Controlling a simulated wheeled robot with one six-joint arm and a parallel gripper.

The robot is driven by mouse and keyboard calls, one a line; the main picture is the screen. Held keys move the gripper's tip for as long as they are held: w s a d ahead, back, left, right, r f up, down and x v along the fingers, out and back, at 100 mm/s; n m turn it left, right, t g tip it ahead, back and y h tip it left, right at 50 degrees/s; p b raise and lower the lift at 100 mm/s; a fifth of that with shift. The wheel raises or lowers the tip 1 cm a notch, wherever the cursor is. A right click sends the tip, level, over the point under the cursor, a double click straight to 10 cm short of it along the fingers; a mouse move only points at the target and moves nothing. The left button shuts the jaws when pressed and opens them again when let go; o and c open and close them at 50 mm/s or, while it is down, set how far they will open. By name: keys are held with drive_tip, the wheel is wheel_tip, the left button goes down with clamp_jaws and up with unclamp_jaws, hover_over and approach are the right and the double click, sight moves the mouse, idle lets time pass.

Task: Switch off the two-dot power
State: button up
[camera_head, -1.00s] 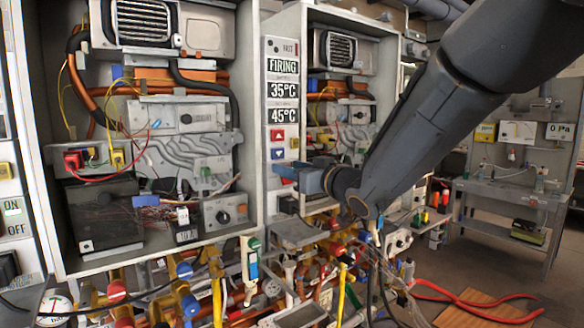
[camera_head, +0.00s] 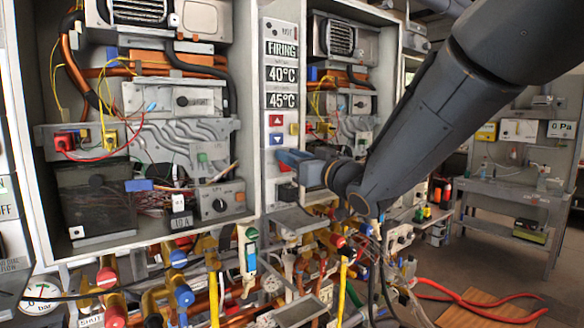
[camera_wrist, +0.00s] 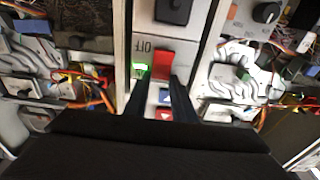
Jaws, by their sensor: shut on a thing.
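The control panel (camera_head: 281,28) stands between two open heater cabinets. It reads FIRING, 40°C and 45°C, with a red up button (camera_head: 276,121) and a blue down button (camera_head: 276,139) below. My gripper (camera_head: 283,157) is at the panel, just below these buttons. In the wrist view, which shows the panel upside down, a red rocker switch (camera_wrist: 163,62) lies between the tips of my gripper (camera_wrist: 162,82). The gripper is shut on it. An OFF label and a green lit spot (camera_wrist: 140,71) are beside the switch. I cannot make out a two-dot mark.
The left heater cabinet (camera_head: 246,110) and the right heater cabinet (camera_head: 392,60) hold wires and pipes. Valves, pipes and a pressure gauge (camera_head: 42,292) crowd the space below. A grey workbench (camera_head: 515,200) stands at the right. Open floor lies before it, with a red hose (camera_head: 490,312).

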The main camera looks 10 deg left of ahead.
drive_tip(key=shift+s+d+f+t+y+b, duration=0.1)
drive_tip(key=shift+f+t+y+b, duration=0.55)
drive_tip(key=shift+b, duration=2.15)
drive_tip(key=shift+d+f+t+y+b, duration=0.1)
drive_tip(key=shift+f+t+y+b, duration=0.5)
drive_tip(key=shift+b, duration=2.2)
drive_tip(key=shift+r+y+b, duration=0.35)
drive_tip(key=shift+b, duration=0.25)
drive_tip(key=shift+s+t+y+b, duration=0.1)
drive_tip(key=shift+t+y+b, duration=0.25)
drive_tip(key=shift+b, duration=1.55)
drive_tip(key=o, duration=1.1)
drive_tip(key=shift+c, duration=0.2)
drive_tip(key=b+v, duration=0.2)
drive_tip(key=v, duration=0.6)
drive_tip(key=shift+r, duration=0.1)
